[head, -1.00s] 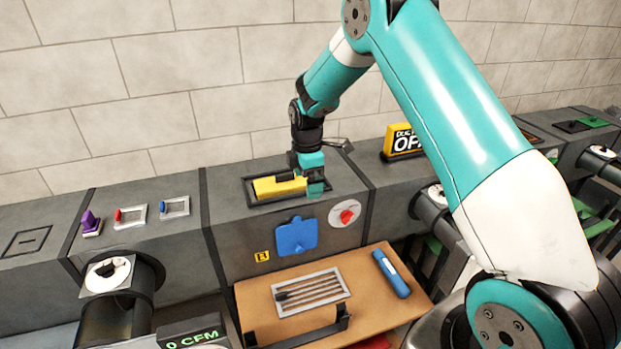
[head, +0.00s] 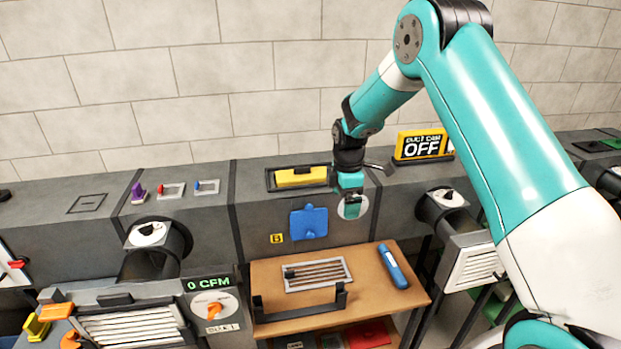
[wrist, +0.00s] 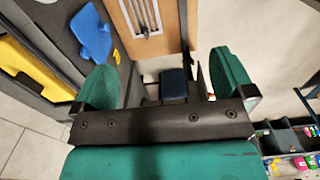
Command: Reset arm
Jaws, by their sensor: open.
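My gripper (head: 351,208) hangs from my arm in front of the grey duct, at the right of the blue panel (head: 309,223). It hides most of a round white dial on the duct front. In the wrist view my gripper (wrist: 165,85) has its two green fingers wide apart with nothing between them. The yellow block (head: 302,177) sits in a dark-framed opening on the duct top, to the left of my gripper and apart from it. The yellow block (wrist: 30,65) and blue panel (wrist: 92,34) also show at the left of the wrist view.
A wooden table (head: 265,282) below holds a tray of brushes (head: 318,274), a blue tool (head: 393,266) and a dark handle. A sign reading OFF (head: 421,146) stands on the duct at right. A vent unit with a 0 CFM display (head: 209,281) is at lower left.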

